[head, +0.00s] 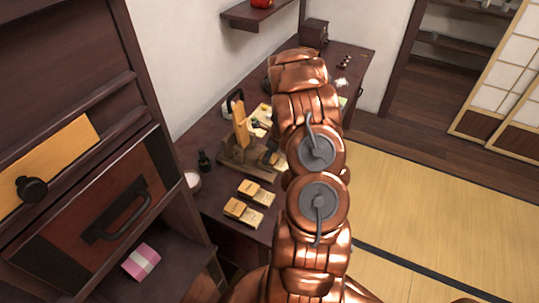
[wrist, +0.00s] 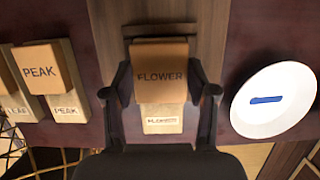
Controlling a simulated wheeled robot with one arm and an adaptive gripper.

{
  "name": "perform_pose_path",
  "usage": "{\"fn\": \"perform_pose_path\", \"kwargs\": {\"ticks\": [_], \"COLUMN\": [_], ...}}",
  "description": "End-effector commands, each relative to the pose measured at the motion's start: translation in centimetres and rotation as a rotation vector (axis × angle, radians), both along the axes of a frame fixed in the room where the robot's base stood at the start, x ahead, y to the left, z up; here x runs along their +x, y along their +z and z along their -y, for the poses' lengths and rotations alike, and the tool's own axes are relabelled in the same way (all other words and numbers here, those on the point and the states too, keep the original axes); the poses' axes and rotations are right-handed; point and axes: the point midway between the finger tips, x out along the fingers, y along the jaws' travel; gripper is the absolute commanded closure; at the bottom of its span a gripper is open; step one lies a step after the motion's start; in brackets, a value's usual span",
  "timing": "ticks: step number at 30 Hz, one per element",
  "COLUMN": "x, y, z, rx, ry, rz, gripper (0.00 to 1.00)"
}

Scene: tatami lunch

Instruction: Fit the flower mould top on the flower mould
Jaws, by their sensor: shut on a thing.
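The flower mould top (wrist: 160,77), a tan wooden block lettered FLOWER, is between the fingers of my gripper (wrist: 160,97) in the wrist view. My gripper is shut on it, one dark finger at each side. The flower mould (wrist: 162,123), a paler block with a small label, shows below the top's near edge; the rest is hidden under the top. I cannot tell whether the top touches the mould or hangs just above it. In the head view my arm covers much of this spot.
A PEAK mould (wrist: 45,75) and part of another stand to the left in the wrist view. A white plate (wrist: 275,102) with a blue mark lies to the right. A wooden stand (head: 240,127) with an upright board rises from the dark desk, near a small dark bottle (head: 204,160).

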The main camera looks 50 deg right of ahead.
Motion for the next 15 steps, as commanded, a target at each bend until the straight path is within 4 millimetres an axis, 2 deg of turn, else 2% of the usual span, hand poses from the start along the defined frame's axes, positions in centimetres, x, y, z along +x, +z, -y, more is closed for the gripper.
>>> {"fn": "perform_pose_path", "kwargs": {"ticks": [1,9,15], "x": [0.0,0.01,0.01], "y": [-0.03,0.0,0.0], "z": [0.0,0.01,0.01], "rx": [0.0,0.0,0.0], "ry": [0.0,0.0,0.0], "rz": [0.0,0.0,0.0], "gripper": [0.41,0.13,0.13]}}
